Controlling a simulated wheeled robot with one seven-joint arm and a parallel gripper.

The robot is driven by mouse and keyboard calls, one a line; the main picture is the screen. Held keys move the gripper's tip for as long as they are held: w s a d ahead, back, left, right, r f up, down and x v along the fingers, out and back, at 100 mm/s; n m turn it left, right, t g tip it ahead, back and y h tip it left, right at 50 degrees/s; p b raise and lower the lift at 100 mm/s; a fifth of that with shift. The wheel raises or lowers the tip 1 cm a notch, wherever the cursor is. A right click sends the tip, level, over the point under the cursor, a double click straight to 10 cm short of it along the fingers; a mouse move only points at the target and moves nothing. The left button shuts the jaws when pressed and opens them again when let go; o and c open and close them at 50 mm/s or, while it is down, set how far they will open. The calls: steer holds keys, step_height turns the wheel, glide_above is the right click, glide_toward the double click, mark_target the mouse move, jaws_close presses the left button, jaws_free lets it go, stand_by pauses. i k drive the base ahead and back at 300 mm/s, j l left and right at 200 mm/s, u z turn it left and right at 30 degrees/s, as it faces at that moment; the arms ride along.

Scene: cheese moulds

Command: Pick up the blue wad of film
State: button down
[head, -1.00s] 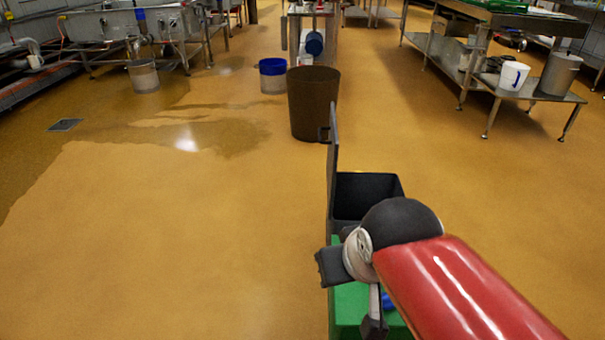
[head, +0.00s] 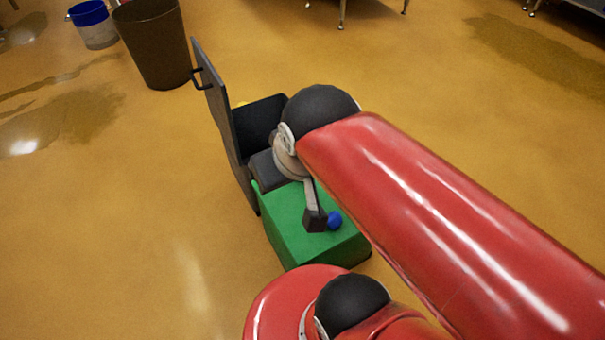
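The blue wad of film (head: 335,220) is a small round blue lump on top of a green box (head: 290,228). My gripper (head: 314,220) hangs from my red arm just left of the wad, low over the green top. One dark fingertip shows right beside the wad; I cannot tell whether it touches. The other finger is hidden, so the opening between the fingers does not show. My arm covers the area to the right of the wad.
A brown barrel (head: 152,45) and a blue-and-white bucket (head: 93,24) stand at upper left. The floor at left is clear.

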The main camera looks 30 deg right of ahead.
mark_target(335, 221)
steer(key=k, duration=0.55)
steer(key=j+z, duration=0.1)
steer(key=z, duration=1.5)
steer(key=j+z, duration=0.1)
steer(key=j, duration=0.65)
steer(key=k+j+z, duration=0.1)
steer(key=j, duration=1.35)
steer(key=k+z, duration=0.05)
